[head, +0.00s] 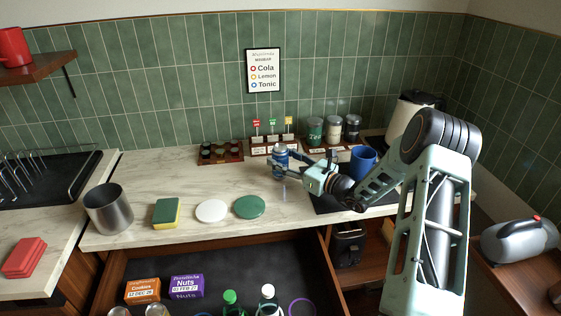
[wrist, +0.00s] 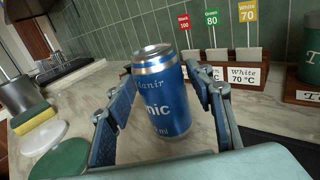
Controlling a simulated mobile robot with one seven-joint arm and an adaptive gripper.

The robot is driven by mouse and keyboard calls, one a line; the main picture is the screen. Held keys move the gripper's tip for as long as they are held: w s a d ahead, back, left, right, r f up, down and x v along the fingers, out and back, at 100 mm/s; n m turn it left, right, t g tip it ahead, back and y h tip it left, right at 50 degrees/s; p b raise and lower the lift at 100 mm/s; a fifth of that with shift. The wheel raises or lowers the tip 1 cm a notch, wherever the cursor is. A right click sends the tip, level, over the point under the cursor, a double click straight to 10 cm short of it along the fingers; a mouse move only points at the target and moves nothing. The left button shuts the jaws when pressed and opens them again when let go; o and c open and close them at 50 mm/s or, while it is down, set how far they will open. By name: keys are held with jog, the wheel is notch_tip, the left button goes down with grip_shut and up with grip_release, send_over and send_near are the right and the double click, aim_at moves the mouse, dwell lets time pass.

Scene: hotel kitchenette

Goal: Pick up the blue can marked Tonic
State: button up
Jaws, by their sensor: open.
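The blue can with a silver top (wrist: 160,95) stands upright on the marble counter. Its label shows "nic" in white, with the first letters turned out of sight. In the head view the can (head: 280,153) stands near the back of the counter, partly hidden by my gripper (head: 286,167). In the wrist view my gripper (wrist: 163,112) is open, with one finger on each side of the can. A small gap seems to show on the right; whether the left finger touches I cannot tell.
A tea-tag stand (wrist: 240,75) is close behind the can. A blue mug (head: 363,159) is right of my gripper. A green disc (head: 250,207), a white disc (head: 212,211), a sponge (head: 166,213) and a steel canister (head: 109,209) are left. An open drawer (head: 225,258) juts out in front.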

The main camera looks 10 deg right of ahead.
jog(key=shift+r+p+x, duration=0.15)
jog(key=shift+p+x, duration=0.15)
jog(key=shift+x, duration=1.25)
jog(key=shift+r+p+x, duration=0.15)
jog(key=shift+p+x, duration=0.15)
jog(key=shift+x, duration=1.3)
jog(key=shift+c, duration=0.6)
jog(key=shift+r, duration=0.1)
grip_shut()
